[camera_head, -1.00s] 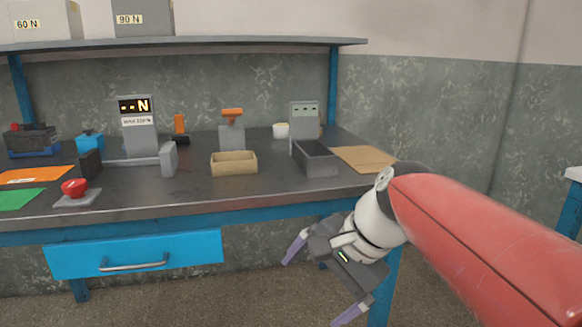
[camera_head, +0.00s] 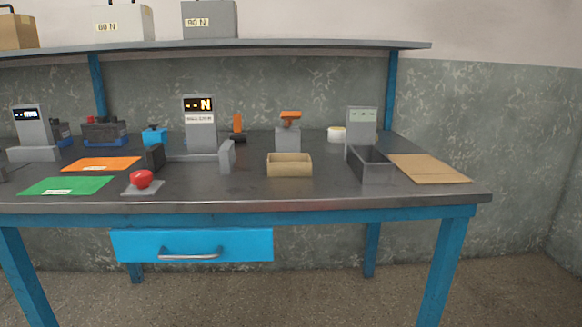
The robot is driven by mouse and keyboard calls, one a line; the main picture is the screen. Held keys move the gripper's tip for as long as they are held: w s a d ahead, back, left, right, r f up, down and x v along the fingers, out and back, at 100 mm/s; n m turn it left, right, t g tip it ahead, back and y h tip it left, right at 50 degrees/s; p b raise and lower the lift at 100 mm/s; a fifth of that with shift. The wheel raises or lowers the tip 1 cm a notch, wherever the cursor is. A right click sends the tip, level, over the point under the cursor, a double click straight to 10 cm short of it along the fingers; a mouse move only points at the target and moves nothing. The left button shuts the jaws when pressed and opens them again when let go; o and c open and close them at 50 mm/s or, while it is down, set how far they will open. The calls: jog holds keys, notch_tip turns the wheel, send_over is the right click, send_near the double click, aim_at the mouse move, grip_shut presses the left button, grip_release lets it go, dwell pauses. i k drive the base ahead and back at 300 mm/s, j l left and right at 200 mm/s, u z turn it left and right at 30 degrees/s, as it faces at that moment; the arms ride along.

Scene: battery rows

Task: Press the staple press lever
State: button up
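A grey block-shaped device (camera_head: 288,140) stands near the back of the workbench, right of centre, and looks like the staple press. An orange lever (camera_head: 290,117) sits on top of it, raised above the grey body. A tan open box (camera_head: 289,170) stands in front of its base and hides the ground just before it. My gripper and arm are not in this view, and nothing touches the lever.
A blue drawer (camera_head: 192,244) is shut below. The front strip of bench is clear.

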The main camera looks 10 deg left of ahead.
aim_at(289, 118)
jog(key=z, duration=0.45)
jog(key=i+l+z, duration=0.2)
jog(key=z, duration=0.2)
jog(key=i+l+z, duration=0.1)
jog(key=i+z, duration=0.5)
jog(key=z, duration=0.15)
jog(key=i+u, duration=0.2)
jog(key=i, duration=0.25)
jog(key=i+l+u, duration=0.15)
jog(key=i, duration=0.35)
jog(key=i+j+u, duration=0.1)
jog(key=i+u, duration=0.5)
jog(key=u, duration=0.15)
jog(key=i+u, duration=0.25)
jog(key=u, duration=0.15)
jog(key=i+u, duration=0.3)
jog(key=i, duration=0.3)
jog(key=i+l+u, duration=0.3)
jog(key=i, duration=0.3)
jog(key=u, duration=2.95)
jog(key=i+l, duration=0.05)
jog(key=l, duration=0.05)
